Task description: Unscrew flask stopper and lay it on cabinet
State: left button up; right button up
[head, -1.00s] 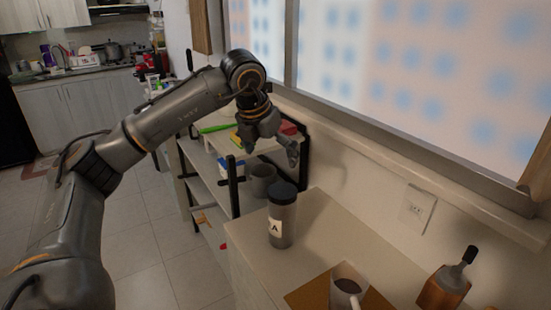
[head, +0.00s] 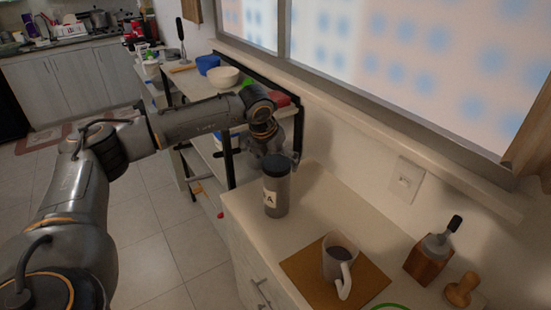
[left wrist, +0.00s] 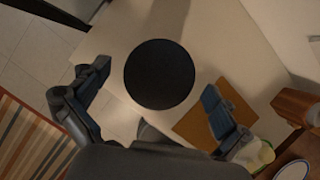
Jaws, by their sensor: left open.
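The flask (head: 275,197) is a grey cylinder with a white label, standing upright on the light cabinet top (head: 318,204). Its dark round stopper (head: 276,163) is on the flask. My left gripper (head: 283,157) is right at the stopper in the head view, with its fingertips partly hard to make out. In the left wrist view the stopper (left wrist: 160,74) shows from above as a black disc. The left gripper's fingers (left wrist: 155,92) are open, one on each side of it, with gaps visible. My right gripper is not in view.
A white mug (head: 338,262) stands on a brown mat (head: 300,268) in front of the flask. A wooden holder (head: 428,262) and a wooden tamper (head: 461,290) are at the right. A shelf with a bowl (head: 222,77) is behind. The cabinet top around the flask is clear.

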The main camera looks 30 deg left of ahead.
pick_arm(q)
jog(key=shift+c, duration=0.2)
jog(key=c, duration=1.2)
jog(key=shift+o, duration=0.2)
jog(key=shift+d+f+n+y+b, duration=0.1)
jog(key=shift+f+n+y+b, duration=0.1)
jog(key=shift+n+b, duration=0.25)
jog(key=shift+d+f+n+y+b, duration=0.1)
jog(key=shift+n+y+b, duration=0.1)
jog(key=shift+n, duration=0.45)
jog(key=n+g+y+b, duration=0.1)
jog(key=n, duration=0.2)
jog(key=shift+r+n, duration=0.1)
jog(key=shift+n, duration=0.3)
jog(key=shift+w+d+r+n+g+y+b, duration=0.1)
jog(key=shift+n+g+y+b, duration=0.35)
jog(key=shift+n, duration=0.75)
jog(key=shift+n+y, duration=0.35)
jog(key=shift+n, duration=0.15)
